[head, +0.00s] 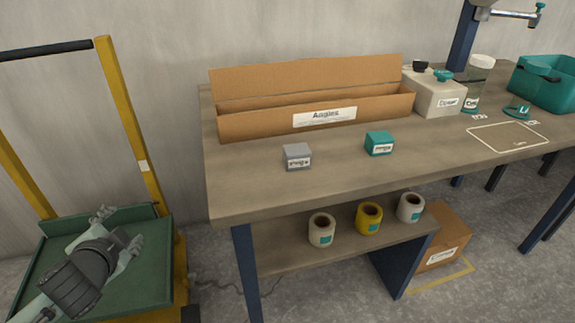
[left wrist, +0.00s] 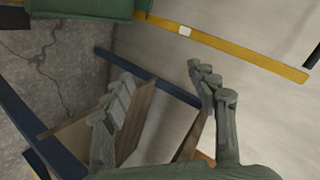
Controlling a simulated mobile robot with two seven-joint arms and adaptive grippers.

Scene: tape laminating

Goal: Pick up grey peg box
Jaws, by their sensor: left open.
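The grey peg box (head: 297,156) is a small cube with a white label. It sits upright on the wooden workbench (head: 245,190), near its front edge and left of a teal labelled box (head: 379,143). My left gripper (head: 119,225) is at the lower left of the head view, over the green cart, well left of the bench and apart from the grey box. Its fingers are spread and empty in the left wrist view (left wrist: 162,88). I cannot make out the grey box in the left wrist view. My right gripper is out of view.
A long open cardboard box (head: 245,122) labelled Angles stands behind the grey box. A lower shelf holds tape rolls (head: 369,217). A green cart (head: 152,240) with a yellow frame stands left of the bench. A white container (head: 433,95) stands farther right.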

